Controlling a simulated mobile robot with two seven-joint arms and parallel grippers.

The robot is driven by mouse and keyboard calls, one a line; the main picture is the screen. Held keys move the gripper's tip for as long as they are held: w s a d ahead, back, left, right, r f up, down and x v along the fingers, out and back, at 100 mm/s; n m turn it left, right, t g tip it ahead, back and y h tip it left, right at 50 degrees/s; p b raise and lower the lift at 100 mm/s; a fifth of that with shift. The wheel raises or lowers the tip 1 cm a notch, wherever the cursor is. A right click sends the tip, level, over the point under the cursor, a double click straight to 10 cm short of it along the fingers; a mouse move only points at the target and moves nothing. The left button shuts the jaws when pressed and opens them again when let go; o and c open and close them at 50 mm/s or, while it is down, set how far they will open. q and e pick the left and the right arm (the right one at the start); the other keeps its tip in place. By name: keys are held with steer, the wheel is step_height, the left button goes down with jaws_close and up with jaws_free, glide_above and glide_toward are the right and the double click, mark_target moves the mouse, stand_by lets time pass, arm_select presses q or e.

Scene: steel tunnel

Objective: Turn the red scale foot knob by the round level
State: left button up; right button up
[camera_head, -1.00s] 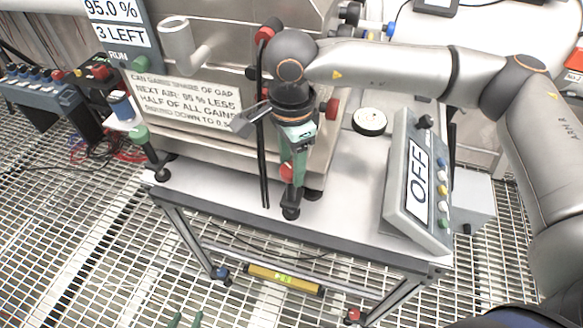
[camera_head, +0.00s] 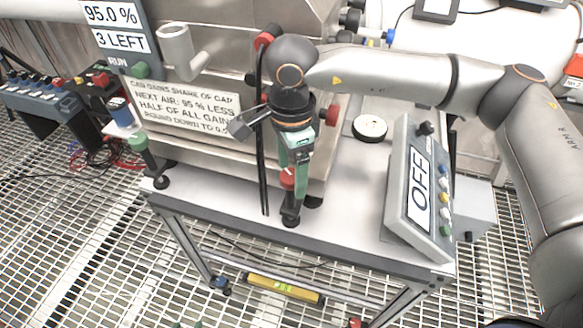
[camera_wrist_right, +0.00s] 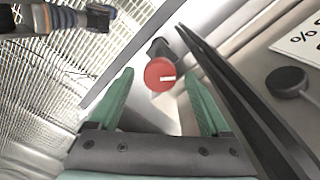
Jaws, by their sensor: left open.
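A red knob (camera_head: 288,180) sits on a black foot at the front corner of the steel box, above the bench top. In the right wrist view the red knob (camera_wrist_right: 160,75) shows its round face with a white mark. My right gripper (camera_head: 291,178) points down at it, with green fingers. In its wrist view the fingers (camera_wrist_right: 158,85) are apart, with the knob between their tips and gaps on both sides. Another red knob (camera_head: 332,112) is at the box's right side, near a white disc (camera_head: 370,127), possibly the round level. My left gripper (camera_head: 187,325) barely shows at the bottom edge.
A grey panel reading OFF (camera_head: 418,188) stands right of my right gripper. Black cables (camera_head: 263,165) hang close to its left. A green knob (camera_head: 138,141) is at the box's left corner. A yellow bar (camera_head: 284,289) lies below the bench. The bench front (camera_head: 345,225) is clear.

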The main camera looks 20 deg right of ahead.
step_height(320, 180, up, 12)
steer(key=shift+r, duration=0.25)
stand_by(0.5)
stand_by(0.3)
